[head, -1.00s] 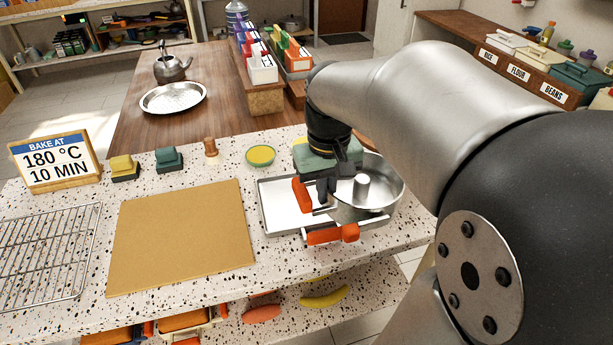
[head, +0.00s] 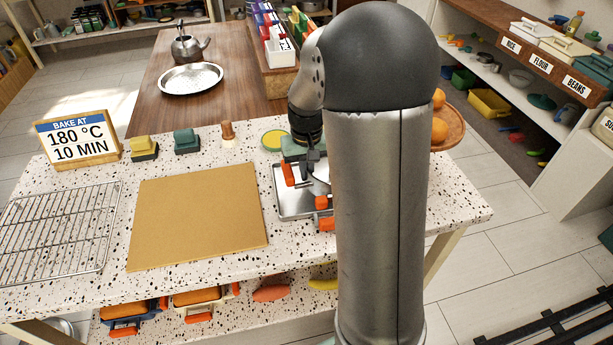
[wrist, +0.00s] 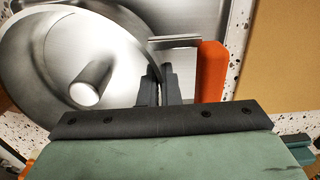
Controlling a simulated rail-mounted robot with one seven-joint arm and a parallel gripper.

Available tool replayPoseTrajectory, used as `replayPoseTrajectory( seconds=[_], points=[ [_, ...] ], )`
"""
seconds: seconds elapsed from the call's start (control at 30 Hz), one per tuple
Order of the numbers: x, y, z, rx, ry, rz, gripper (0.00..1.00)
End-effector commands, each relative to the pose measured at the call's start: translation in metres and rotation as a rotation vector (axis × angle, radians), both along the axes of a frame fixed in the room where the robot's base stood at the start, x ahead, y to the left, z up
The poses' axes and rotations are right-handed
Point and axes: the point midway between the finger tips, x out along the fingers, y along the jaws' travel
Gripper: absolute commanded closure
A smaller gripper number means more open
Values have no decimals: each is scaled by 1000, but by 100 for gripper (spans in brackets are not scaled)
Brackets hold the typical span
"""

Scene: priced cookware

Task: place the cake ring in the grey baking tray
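The cake ring (wrist: 40,55) is a shiny round metal pan with a tube in its middle. It fills the left of the wrist view; my arm hides most of it in the head view. My gripper (wrist: 160,85) has its two fingers close together at the pan's right rim and looks shut on it. The grey baking tray (head: 291,208) lies on the speckled counter, partly behind my arm, and also shows in the wrist view (wrist: 205,14). The cake ring overlaps the tray from above; I cannot tell whether they touch.
Orange-handled metal pieces (head: 288,173) are at the tray, one (wrist: 210,70) close beside my fingers. A tan board (head: 200,215) and a wire rack (head: 55,230) lie to the left. Sponges, a brush and a yellow-topped round dish (head: 274,140) stand behind. An orange-fruit plate (head: 452,130) is right.

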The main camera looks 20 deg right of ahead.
Motion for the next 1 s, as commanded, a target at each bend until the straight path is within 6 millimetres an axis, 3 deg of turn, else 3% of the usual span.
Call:
replayPoseTrajectory(
  seconds=[0.17,0.57,0.6,0.63,0.67,1.0],
  points=[
    [-2,0,-26,1,5,0,100],
    [-1,0,-33,0,1,0,100],
    [-1,0,-31,0,2,0,86],
    [-1,0,-31,0,2,0,77],
    [-1,0,-31,0,2,0,75],
    [-1,0,-25,0,1,0,75]
  ],
)
